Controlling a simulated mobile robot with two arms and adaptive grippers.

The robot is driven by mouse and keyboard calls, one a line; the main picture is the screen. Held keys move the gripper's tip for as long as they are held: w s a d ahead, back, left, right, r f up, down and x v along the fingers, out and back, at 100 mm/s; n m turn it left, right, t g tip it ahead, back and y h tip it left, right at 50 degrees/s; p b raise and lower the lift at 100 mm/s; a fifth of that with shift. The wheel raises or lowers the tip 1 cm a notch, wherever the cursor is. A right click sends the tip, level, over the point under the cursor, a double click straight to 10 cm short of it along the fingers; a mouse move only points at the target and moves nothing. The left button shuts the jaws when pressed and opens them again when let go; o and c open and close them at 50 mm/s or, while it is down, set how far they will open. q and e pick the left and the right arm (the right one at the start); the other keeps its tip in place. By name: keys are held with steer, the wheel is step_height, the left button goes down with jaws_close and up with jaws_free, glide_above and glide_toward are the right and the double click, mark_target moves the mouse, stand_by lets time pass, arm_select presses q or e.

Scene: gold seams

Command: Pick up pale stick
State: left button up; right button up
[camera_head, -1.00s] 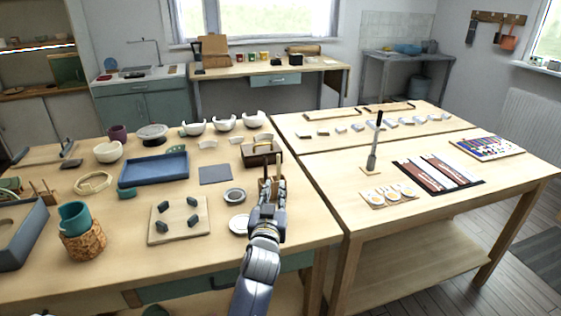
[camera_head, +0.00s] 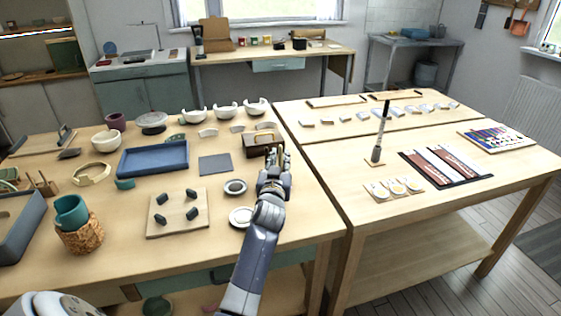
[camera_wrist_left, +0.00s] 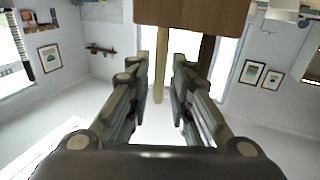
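My left gripper (camera_head: 273,160) is at the front of a small brown wooden holder (camera_head: 256,141) on the left table. In the left wrist view the gripper (camera_wrist_left: 160,72) is open, with a finger on each side of a pale stick (camera_wrist_left: 161,85). A slight gap shows between the stick and each finger. The view looks upside down, and the stick extends from the brown holder (camera_wrist_left: 190,14) at the top of the picture. A darker stick (camera_wrist_left: 206,55) is to its right, partly behind the right finger. In the head view the gripper hides the sticks. My right gripper is not in view.
A grey slab (camera_head: 215,164), a small grey ring dish (camera_head: 235,187) and a white dish (camera_head: 233,217) lie left of my arm. A blue tray (camera_head: 152,172) and white bowls (camera_head: 227,111) are farther left and back. A second table (camera_head: 330,175) stands to the right.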

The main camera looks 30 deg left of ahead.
arm_select(q)
steer(key=shift+x, duration=1.15)
steer(key=shift+f, duration=0.1)
jaws_close()
step_height(320, 180, up, 10)
steer(key=shift+r+p, duration=0.1)
steer(key=shift+p, duration=0.3)
